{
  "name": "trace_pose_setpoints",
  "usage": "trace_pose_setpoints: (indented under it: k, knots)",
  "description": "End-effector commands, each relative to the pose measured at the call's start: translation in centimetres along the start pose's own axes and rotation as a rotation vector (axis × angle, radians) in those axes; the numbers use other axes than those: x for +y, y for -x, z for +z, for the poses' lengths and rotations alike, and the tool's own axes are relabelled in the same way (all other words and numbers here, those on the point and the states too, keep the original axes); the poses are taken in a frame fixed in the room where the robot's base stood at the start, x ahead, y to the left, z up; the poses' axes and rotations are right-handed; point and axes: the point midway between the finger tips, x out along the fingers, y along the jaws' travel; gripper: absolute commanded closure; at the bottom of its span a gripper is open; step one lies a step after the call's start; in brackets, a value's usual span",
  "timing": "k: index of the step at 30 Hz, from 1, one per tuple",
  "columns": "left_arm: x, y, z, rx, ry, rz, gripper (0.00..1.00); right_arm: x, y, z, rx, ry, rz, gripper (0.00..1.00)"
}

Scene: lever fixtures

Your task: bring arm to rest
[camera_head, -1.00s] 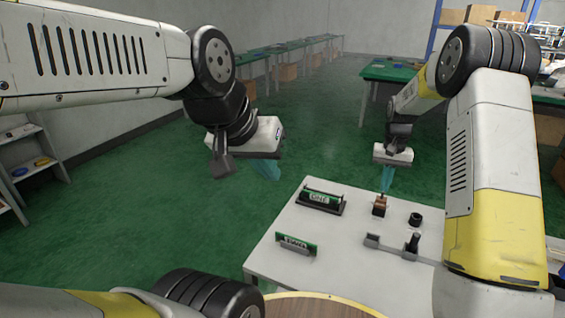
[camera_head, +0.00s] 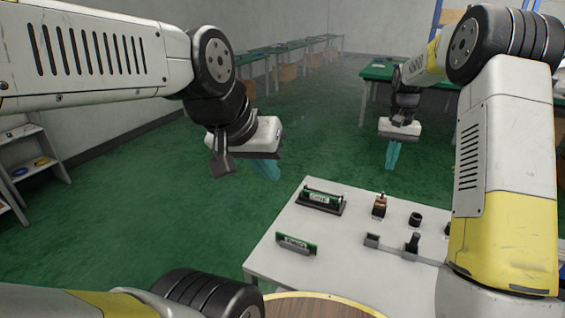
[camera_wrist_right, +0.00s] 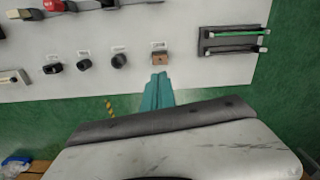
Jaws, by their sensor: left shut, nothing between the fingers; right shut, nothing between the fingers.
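My right gripper (camera_head: 392,156) hangs in the air beyond the far edge of the white table, with its teal fingers pointing down, shut and empty. In the right wrist view its teal fingers (camera_wrist_right: 157,90) lie together, just short of a small brown block fixture (camera_wrist_right: 160,57) and apart from it in the picture. The same brown fixture (camera_head: 379,206) stands near the table's far edge in the head view. My left gripper (camera_head: 268,168) hangs over the green floor, left of the table, with its teal fingers shut and empty.
The white table (camera_head: 335,265) carries two fixtures with green boards (camera_head: 320,198) (camera_head: 296,243), a black knob (camera_head: 415,218) and a lever fixture (camera_head: 411,242). Grey shelves (camera_head: 35,165) stand at the left wall. Green benches (camera_head: 390,72) stand behind. The floor between is clear.

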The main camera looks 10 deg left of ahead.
Motion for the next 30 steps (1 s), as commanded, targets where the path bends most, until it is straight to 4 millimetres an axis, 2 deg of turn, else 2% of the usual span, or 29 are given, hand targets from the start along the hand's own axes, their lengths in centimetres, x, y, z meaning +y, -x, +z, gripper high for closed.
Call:
trace_pose_setpoints:
  k: [3,8,11,13,18,21,25,30]
  knots:
    - [0.0,0.0,0.0,0.000,0.000,0.000,1.00,0.0,1.9,0.0,0.002,0.000,0.000,1.00]
    - [0.0,0.0,0.0,0.000,0.000,0.000,1.00,0.1,3.5,0.3,0.007,0.001,-0.004,1.00]
    - [0.0,0.0,0.0,0.000,0.000,0.000,1.00,0.4,5.4,1.5,0.031,0.003,-0.020,1.00]
    - [0.0,0.0,0.0,0.000,0.000,0.000,1.00,0.8,7.3,3.2,0.060,0.008,-0.038,1.00]
    - [0.0,0.0,0.0,0.000,0.000,0.000,1.00,1.6,12.1,9.0,0.155,0.026,-0.093,1.00]
    - [0.0,0.0,0.0,0.000,0.000,0.000,1.00,2.1,14.1,12.9,0.213,0.039,-0.120,1.00]
    - [0.0,0.0,0.0,0.000,0.000,0.000,1.00,2.5,15.8,18.1,0.291,0.056,-0.151,1.00]
    - [0.0,0.0,0.0,0.000,0.000,0.000,1.00,2.8,16.2,24.9,0.393,0.080,-0.178,1.00]
